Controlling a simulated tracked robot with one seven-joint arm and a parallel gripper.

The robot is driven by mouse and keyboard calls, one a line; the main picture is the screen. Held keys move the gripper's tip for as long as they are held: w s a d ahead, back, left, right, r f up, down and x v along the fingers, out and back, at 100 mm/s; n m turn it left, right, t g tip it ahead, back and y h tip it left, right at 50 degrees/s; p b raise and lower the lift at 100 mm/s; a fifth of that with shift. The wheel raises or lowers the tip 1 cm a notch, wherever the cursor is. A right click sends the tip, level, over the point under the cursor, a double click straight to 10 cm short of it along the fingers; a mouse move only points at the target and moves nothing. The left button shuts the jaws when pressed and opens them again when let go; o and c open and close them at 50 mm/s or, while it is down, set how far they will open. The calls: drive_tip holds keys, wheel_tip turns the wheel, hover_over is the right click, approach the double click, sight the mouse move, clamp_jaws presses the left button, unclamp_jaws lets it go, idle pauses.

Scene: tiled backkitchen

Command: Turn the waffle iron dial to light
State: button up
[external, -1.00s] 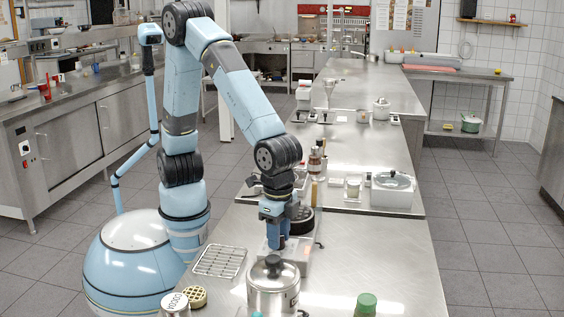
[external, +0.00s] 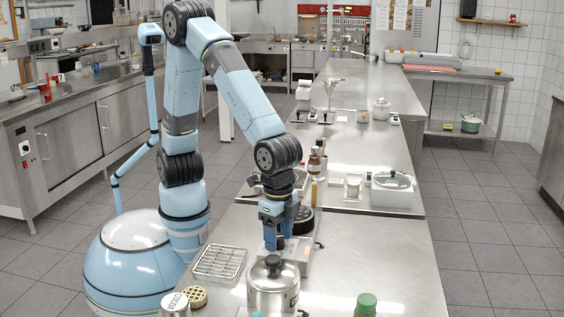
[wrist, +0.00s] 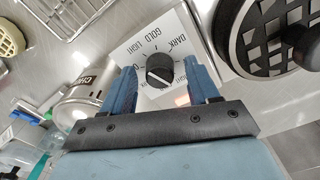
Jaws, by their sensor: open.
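The waffle iron (wrist: 232,38) has a round black grid plate at the right of the wrist view. Its pale label panel (wrist: 183,24) carries the words LIGHT, GOLD and DARK around a black dial (wrist: 160,70). I cannot tell for certain which mark the dial points to. My gripper (wrist: 161,68) is open, with one blue finger on each side of the dial. Gaps show between the fingers and the knob. In the external view my gripper (external: 271,241) points down over the panel end of the waffle iron (external: 297,253), and the arm hides part of it.
A lidded steel pot (external: 272,291) stands close in front of the waffle iron. A green-capped container (external: 366,304) stands at the front. The counter to the right is clear.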

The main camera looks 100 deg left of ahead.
sight(279, 237)
drive_tip(key=shift+r, duration=0.1)
wheel_tip(279, 237, up, 14)
drive_tip(key=shift+f, duration=0.25)
idle(0.8)
drive_tip(key=s+a+r+n+t+h, duration=0.1)
drive_tip(key=s+a+r, duration=0.15)
drive_tip(key=a, duration=0.75)
drive_tip(key=s+a+r+n+t, duration=0.15)
drive_tip(key=a+r, duration=0.25)
drive_tip(key=a, duration=0.5)
drive_tip(key=s+a+f+n+t+y, duration=0.1)
drive_tip(key=s+a+n+t, duration=0.1)
drive_tip(key=s+a, duration=1.1)
drive_tip(key=shift+s+a+f+t, duration=0.25)
drive_tip(key=shift+s+t, duration=0.1)
drive_tip(key=shift+t, duration=0.2)
